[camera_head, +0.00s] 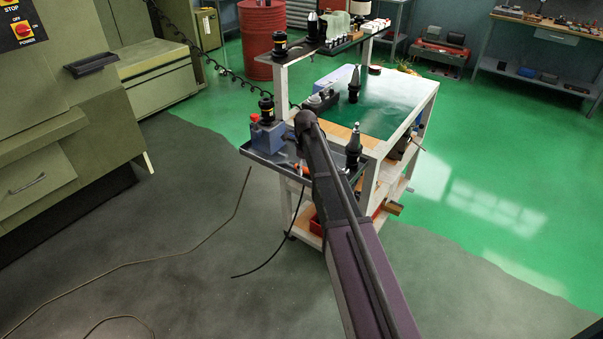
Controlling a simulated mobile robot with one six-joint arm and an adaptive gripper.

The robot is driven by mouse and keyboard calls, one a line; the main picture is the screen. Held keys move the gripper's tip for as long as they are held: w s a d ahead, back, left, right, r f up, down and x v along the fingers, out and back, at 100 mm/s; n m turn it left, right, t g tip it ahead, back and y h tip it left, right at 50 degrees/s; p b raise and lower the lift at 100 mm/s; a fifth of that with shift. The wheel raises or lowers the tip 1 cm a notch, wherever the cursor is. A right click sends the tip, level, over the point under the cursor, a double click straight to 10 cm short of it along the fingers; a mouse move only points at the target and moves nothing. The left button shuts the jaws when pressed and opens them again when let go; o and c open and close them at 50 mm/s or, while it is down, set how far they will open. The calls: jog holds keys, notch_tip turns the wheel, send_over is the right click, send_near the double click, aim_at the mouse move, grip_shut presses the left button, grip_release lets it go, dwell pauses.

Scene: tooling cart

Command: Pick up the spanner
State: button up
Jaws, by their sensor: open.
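I cannot make out the spanner in the head view; it may be too small or hidden behind my arm. My arm reaches up from the bottom of the picture to the white tooling cart (427,101), and its dark rounded joint lies over the cart's near left part. My gripper cannot be made out; the arm covers the area where it could be. A grey tray (262,159) juts from the cart's near left side, with a blue block-like fixture (267,137) on it. A small orange item (303,169) shows partly beside my arm.
Tool holders stand on the cart: one on the green top (354,84), one near the front (353,146), others on the raised shelf (292,56). A green machine (70,120) stands left. A red drum (262,40) is behind. A cable crosses the open floor.

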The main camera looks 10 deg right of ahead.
dwell(0.6)
grip_shut()
